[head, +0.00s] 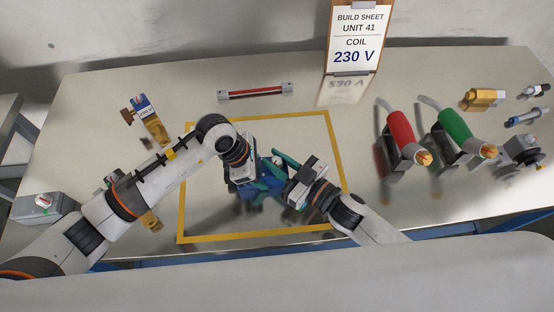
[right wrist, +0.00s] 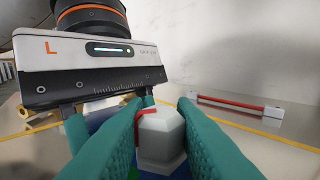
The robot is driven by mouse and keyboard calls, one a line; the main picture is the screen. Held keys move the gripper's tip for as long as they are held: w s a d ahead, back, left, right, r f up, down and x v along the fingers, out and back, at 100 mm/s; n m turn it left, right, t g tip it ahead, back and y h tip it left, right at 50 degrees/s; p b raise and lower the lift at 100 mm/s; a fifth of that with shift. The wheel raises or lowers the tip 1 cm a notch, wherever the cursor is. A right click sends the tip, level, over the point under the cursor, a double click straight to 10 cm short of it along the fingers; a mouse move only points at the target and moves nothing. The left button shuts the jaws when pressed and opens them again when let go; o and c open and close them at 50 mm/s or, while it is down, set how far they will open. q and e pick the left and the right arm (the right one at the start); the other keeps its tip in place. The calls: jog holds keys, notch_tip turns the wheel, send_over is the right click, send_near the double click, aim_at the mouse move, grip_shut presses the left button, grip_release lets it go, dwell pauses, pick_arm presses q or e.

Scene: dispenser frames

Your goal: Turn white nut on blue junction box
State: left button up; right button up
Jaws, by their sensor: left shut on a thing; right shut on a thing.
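The blue junction box (head: 246,193) stands inside the yellow outline, partly hidden by my grippers. In the right wrist view, the white nut (right wrist: 163,137) is a faceted knob with a red mark on its upper left edge. The teal fingers of my right gripper (right wrist: 160,113) are shut on it, one at each side. In the head view, my right gripper (head: 273,163) reaches over the box from the right. My left gripper (head: 250,186), marked L in the right wrist view, points down and is shut on the box; its fingertips are mostly hidden.
A yellow outline (head: 336,150) marks the table. A red bar (head: 255,92) lies behind it. Red (head: 400,126) and green (head: 454,124) handled tools stand at right, with brass and grey fittings beyond. A sign reading 230 V (head: 355,38) stands at the back.

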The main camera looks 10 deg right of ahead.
pick_arm(q)
jog(key=shift+d, duration=0.1)
pick_arm(e)
jog(key=n+g+y, duration=0.2)
jog(key=g, duration=0.1)
jog(key=n+g+y, duration=0.2)
jog(key=n+g, duration=0.1)
jog(key=g, duration=0.1)
jog(key=shift+r+n+g, duration=0.1)
jog(key=shift+n+g, duration=0.2)
jog(key=shift+g+y, duration=0.3)
jog(key=o, duration=0.9)
jog(key=shift+o, duration=0.2)
jog(key=shift+d, duration=0.1)
jog(key=shift+d, duration=0.25)
jog(key=v, duration=1.1)
jog(key=shift+s+d, duration=0.15)
jog(key=shift+d, duration=0.05)
